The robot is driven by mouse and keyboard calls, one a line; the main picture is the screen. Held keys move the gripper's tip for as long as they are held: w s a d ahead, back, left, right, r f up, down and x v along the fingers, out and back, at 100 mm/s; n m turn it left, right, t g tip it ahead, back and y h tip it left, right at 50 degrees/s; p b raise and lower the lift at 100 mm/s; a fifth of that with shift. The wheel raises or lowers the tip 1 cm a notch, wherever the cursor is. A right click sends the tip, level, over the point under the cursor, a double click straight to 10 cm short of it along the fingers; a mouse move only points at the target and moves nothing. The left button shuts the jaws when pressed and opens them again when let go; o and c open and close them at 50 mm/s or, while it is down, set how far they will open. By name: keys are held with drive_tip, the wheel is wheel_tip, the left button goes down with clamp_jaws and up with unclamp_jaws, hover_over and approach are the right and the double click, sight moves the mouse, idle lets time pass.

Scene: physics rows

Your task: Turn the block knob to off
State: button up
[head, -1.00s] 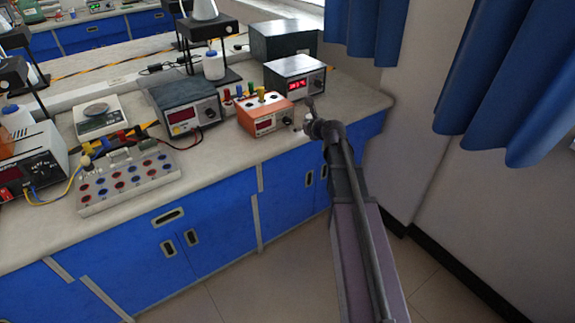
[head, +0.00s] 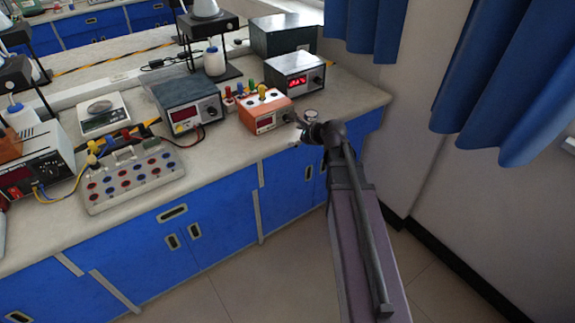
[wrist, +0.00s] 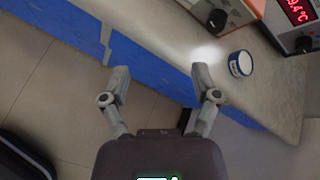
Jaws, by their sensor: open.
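A dark box with a red lit display (head: 295,76) stands at the bench's right end, with a knob (head: 318,80) on its front. In the wrist view its display (wrist: 298,10) reads degrees C, and its dark knob (wrist: 303,44) shows at the right edge. An orange box (head: 265,110) beside it also has a black knob (wrist: 217,19). I cannot tell from labels which is the block knob, nor read either setting. My gripper (wrist: 160,75) is open and empty, fingers apart, over the bench's front edge and below both knobs in the wrist view. It touches neither knob.
A small round white-topped container (wrist: 240,63) stands on the bench near my right finger. A grey meter box (head: 188,105) and a socket board (head: 132,178) are further left. Blue curtains (head: 500,80) and a wall bound the right side.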

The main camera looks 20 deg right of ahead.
drive_tip(key=s+a+n+g+h+p, duration=0.1)
drive_tip(key=s+a+n+g+p, duration=0.2)
drive_tip(key=s+n, duration=0.4)
drive_tip(key=s+a+n+g+h+p, duration=0.1)
drive_tip(key=s+a+n+g+p, duration=0.2)
drive_tip(key=s+n, duration=0.4)
drive_tip(key=shift+s+a+n+g+h+p, duration=0.3)
drive_tip(key=shift+n+g+p, duration=0.4)
drive_tip(key=shift+n, duration=1.1)
drive_tip(key=shift+w+a+r, duration=0.1)
drive_tip(key=s+r+n+g+h+p, duration=0.2)
drive_tip(key=s+n+p, duration=0.1)
drive_tip(key=s+n, duration=0.3)
drive_tip(key=shift+s+r+g, duration=0.2)
drive_tip(key=shift+s+g, duration=0.05)
drive_tip(key=shift+g, duration=0.05)
